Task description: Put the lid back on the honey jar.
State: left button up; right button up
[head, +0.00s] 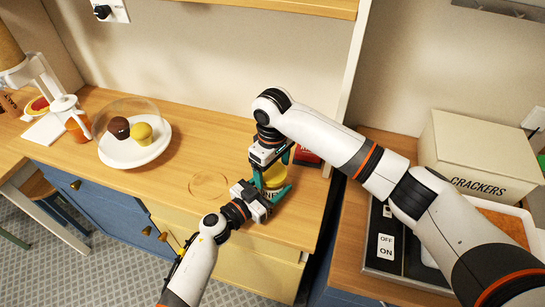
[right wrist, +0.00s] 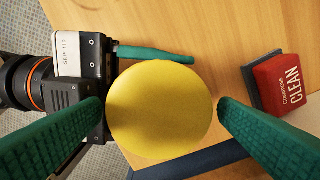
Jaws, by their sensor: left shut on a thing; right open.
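The honey jar (head: 270,194) stands on the wooden counter, mostly hidden by my grippers; part of its lettered label shows. My left gripper (head: 272,190) is shut on it from the front left. The round yellow lid (head: 273,175) is on top of the jar; it also fills the middle of the right wrist view (right wrist: 160,110). I cannot tell how firmly it is seated. My right gripper (right wrist: 161,106) is open above the jar, with one green finger on each side of the lid.
A white plate (head: 116,158) with two cupcakes under a clear dome stands left. A crackers box (head: 475,150) and a switch panel (head: 386,245) are right. The counter around the ring mark (head: 209,184) is clear.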

jog(key=shift+f, duration=0.4)
jog(key=shift+c, duration=0.4)
jog(key=c, duration=0.9)
jog(key=m, duration=0.5)
jog(key=o, duration=1.1)
jog(key=shift+o, duration=0.2)
notch_tip(320, 180, up, 12)
